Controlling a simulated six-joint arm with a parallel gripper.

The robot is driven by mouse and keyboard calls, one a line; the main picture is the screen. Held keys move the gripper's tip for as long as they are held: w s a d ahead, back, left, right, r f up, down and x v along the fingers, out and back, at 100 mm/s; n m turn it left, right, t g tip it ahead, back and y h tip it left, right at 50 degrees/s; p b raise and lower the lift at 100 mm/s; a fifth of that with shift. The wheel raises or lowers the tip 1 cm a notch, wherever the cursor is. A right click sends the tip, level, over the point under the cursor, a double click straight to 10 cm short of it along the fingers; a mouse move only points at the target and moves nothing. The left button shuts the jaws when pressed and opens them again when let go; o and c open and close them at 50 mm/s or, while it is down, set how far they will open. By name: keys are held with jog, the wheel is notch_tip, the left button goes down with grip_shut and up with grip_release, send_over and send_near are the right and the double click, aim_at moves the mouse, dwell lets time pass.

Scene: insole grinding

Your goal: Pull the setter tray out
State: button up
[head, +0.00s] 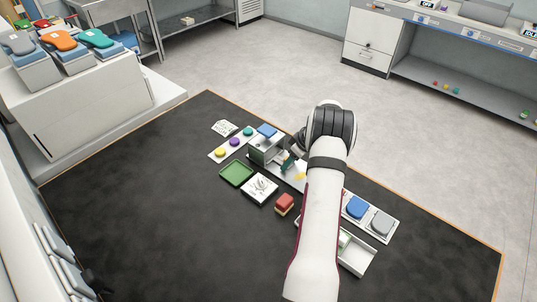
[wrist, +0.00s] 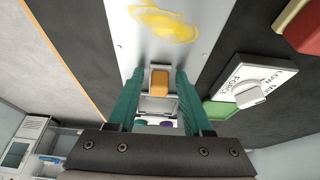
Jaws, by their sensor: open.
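My gripper (wrist: 160,74) has two teal fingers, spread apart. In the wrist view an orange block (wrist: 159,82) shows between the fingertips, in front of a grey metal body; contact is not clear. A pale metal plate (wrist: 130,42) with a yellow insole-shaped mark (wrist: 165,24) lies beyond the fingertips. My arm hides part of the plate.
A white dial panel (head: 259,189), a green tray (head: 236,173) and a red block (head: 285,202) lie near the box. A strip with coloured discs (head: 221,152) is to its left. Blue (head: 357,207) and grey (head: 382,222) pads are at right. The dark mat's left part is clear.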

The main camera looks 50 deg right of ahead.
grip_shut()
jog(key=shift+s, duration=4.4)
grip_release()
jog(key=shift+r, duration=0.1)
notch_tip(320, 180, up, 7)
